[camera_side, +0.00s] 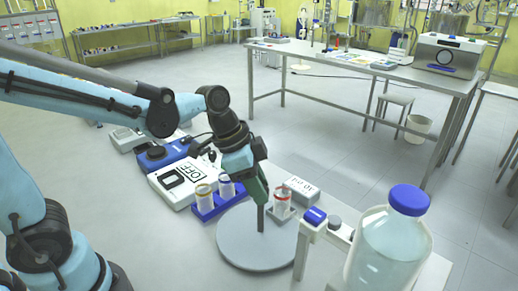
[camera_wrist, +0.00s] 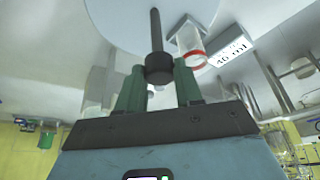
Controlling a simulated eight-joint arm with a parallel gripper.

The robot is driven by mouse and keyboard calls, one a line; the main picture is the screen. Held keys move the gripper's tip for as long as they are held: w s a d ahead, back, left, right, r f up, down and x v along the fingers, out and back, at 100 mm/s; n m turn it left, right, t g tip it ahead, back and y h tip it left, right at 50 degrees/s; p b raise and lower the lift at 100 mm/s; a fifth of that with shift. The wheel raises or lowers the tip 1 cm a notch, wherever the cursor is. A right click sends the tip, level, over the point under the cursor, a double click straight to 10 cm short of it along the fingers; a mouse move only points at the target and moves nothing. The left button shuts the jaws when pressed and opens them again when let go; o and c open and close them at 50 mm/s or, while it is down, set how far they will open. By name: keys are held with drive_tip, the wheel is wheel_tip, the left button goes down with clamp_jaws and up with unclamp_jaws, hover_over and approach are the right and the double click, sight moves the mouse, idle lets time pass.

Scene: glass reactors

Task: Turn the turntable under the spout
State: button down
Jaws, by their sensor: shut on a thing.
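The turntable (camera_side: 245,247) is a round light grey disc on the work surface. A thin dark post (camera_side: 261,217) rises from it; in the wrist view the post ends in a black knob (camera_wrist: 158,68). My gripper (camera_side: 259,192) points down over the disc, its green fingers (camera_wrist: 158,90) shut on the knob. A clear vial with a red ring (camera_side: 282,203) stands at the disc's right edge; it also shows in the wrist view (camera_wrist: 190,40). The spout assembly (camera_side: 315,217), white with a blue part, is right of the disc, beside a blue-capped bottle of pale liquid (camera_side: 392,245).
A white sign reading 40 ml (camera_side: 300,191) is behind the vial. Left of the disc are a blue rack (camera_side: 215,205) with two vials and a white device (camera_side: 180,182) with a display. A metal table (camera_side: 360,68) stands farther back.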

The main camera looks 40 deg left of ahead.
drive_tip(key=shift+a+m, duration=0.1)
drive_tip(key=shift+m, duration=0.6)
drive_tip(key=shift+w+m+g+h, duration=0.1)
drive_tip(key=shift+m+g+h, duration=0.55)
drive_tip(key=shift+m, duration=1.05)
drive_tip(key=shift+w+m+g, duration=0.1)
drive_tip(key=shift+m+g, duration=0.85)
drive_tip(key=shift+m, duration=1.15)
drive_tip(key=shift+w+m+g+y, duration=0.15)
drive_tip(key=shift+m+g, duration=0.3)
drive_tip(key=shift+m, duration=0.75)
drive_tip(key=shift+m+g+y, duration=0.1)
drive_tip(key=shift+m+g, duration=0.35)
drive_tip(key=shift+m, duration=0.75)
drive_tip(key=shift+m+g+y, duration=0.3)
drive_tip(key=shift+m+g, duration=0.2)
drive_tip(key=shift+m, duration=1.1)
drive_tip(key=shift+w+m, duration=0.1)
drive_tip(key=shift+m, duration=0.5)
drive_tip(key=c, duration=0.8)
unclamp_jaws()
drive_tip(key=shift+o, duration=0.2)
